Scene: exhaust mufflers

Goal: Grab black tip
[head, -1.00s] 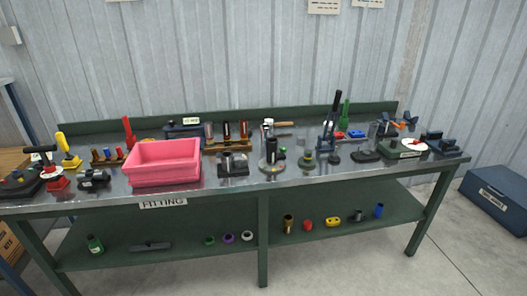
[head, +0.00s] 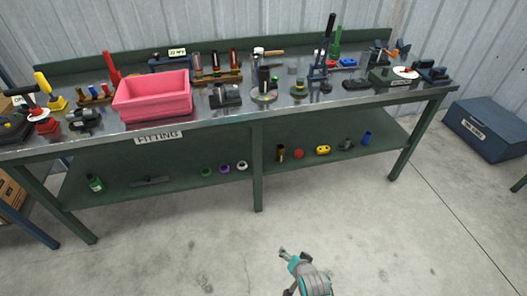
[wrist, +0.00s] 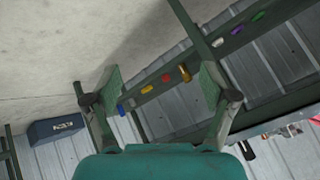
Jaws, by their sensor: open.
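A dark cylinder that may be the black tip (head: 264,74) stands on a round base at the middle of the bench top. I cannot be sure which dark piece is the black tip. My gripper (head: 287,254) is low in front of the bench, over the floor, far from the bench-top pieces. In the wrist view my gripper (wrist: 157,92) is open, its two fingers wide apart with nothing between them within reach.
A pink bin (head: 152,97) and several fittings and tools crowd the bench top (head: 220,112). The lower shelf (head: 190,192) holds several small coloured pieces. A blue box (head: 488,128) stands on the floor at right. The floor before the bench is clear.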

